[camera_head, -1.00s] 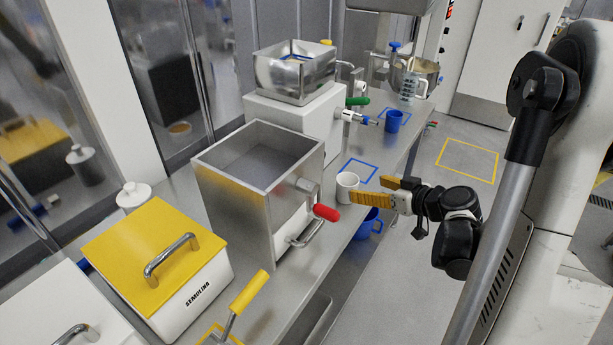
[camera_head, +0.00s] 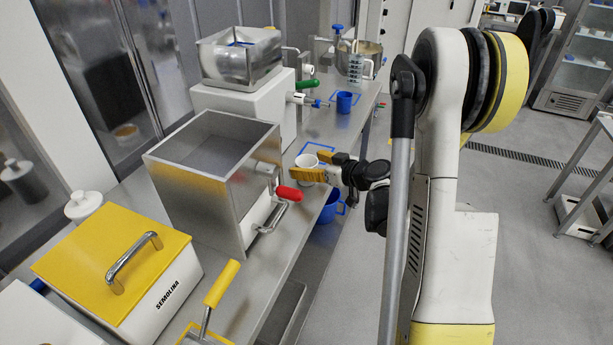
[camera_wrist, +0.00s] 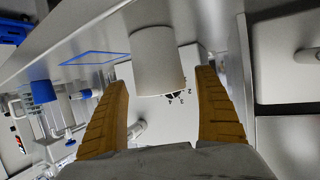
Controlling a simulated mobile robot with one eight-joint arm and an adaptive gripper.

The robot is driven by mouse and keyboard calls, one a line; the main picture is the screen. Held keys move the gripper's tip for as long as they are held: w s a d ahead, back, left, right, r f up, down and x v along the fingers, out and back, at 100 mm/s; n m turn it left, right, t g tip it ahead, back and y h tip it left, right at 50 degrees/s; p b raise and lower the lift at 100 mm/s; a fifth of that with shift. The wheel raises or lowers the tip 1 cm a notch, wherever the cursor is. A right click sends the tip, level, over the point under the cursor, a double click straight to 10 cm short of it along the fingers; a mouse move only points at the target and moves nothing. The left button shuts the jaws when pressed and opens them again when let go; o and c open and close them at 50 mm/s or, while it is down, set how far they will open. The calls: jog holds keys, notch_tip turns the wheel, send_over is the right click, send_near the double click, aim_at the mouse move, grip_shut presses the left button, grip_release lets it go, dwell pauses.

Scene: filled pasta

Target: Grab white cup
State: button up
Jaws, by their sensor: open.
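The white cup (camera_head: 306,163) stands on the steel counter beside the red-handled metal hopper in the head view. My gripper (camera_head: 312,168) is at the cup, with its yellow fingers partly in front of it. In the wrist view the cup (camera_wrist: 157,62) shows large, between and a little beyond the two open yellow fingers (camera_wrist: 160,108). The cup looks empty of my grip; I cannot tell whether a finger touches it.
The metal hopper (camera_head: 215,190) with its red handle (camera_head: 289,193) stands close left of the cup. A blue cup (camera_head: 330,206) is below the counter edge, and another blue cup (camera_head: 344,102) stands farther back. A yellow-lidded semolina box (camera_head: 110,265) is nearer.

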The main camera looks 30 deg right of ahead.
jog(key=shift+w+a+f, duration=0.15)
jog(key=shift+w+f, duration=0.1)
jog(key=shift+w, duration=0.15)
jog(key=shift+r, duration=0.1)
jog(key=c, duration=1.2)
jog(key=shift+o, duration=0.2)
